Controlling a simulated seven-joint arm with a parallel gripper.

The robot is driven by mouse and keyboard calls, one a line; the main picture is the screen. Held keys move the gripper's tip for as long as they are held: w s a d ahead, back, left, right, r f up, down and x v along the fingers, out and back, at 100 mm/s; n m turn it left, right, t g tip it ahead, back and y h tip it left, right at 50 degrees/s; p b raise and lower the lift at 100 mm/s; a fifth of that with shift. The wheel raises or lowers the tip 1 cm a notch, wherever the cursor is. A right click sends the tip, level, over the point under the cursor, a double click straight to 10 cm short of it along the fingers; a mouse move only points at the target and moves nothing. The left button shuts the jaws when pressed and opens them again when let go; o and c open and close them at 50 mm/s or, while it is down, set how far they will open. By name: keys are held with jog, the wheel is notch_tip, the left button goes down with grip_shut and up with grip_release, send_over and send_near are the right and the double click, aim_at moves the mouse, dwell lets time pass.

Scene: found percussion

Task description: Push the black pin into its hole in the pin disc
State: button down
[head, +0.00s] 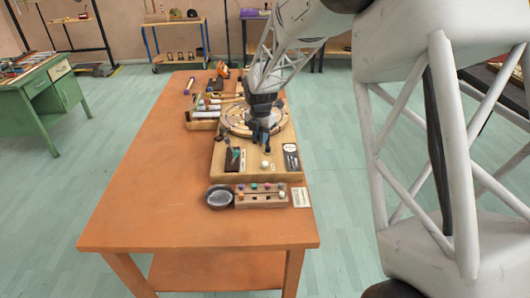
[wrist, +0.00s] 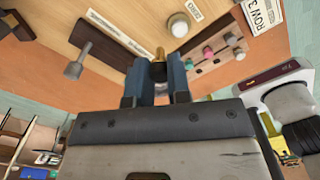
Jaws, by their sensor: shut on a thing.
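My gripper (head: 262,137) is over the wooden board on the orange table, at the near right edge of the round pin disc (head: 229,122). In the wrist view its two blue fingers (wrist: 160,78) are shut on a small dark piece with a brass-coloured tip, which looks like the black pin (wrist: 159,68). In the head view my gripper hides the pin and part of the disc. I cannot make out the pin's hole, or whether the pin touches the disc.
A rack with coloured knobs (head: 247,196) and a dark round dish (head: 219,198) stand at the board's near side. A white knob (head: 265,166) and a dark block (head: 233,160) are on the board (head: 222,175). The table's near left (head: 150,200) is clear.

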jog(key=w+a+r, duration=0.2)
jog(key=w, duration=1.5)
jog(key=shift+w, duration=0.2)
jog(key=shift+f, duration=0.2)
jog(key=shift+f, duration=2.7)
jog(key=shift+f, duration=1.6)
jog(key=c, duration=1)
grip_release()
jog(key=shift+r, duration=3.9)
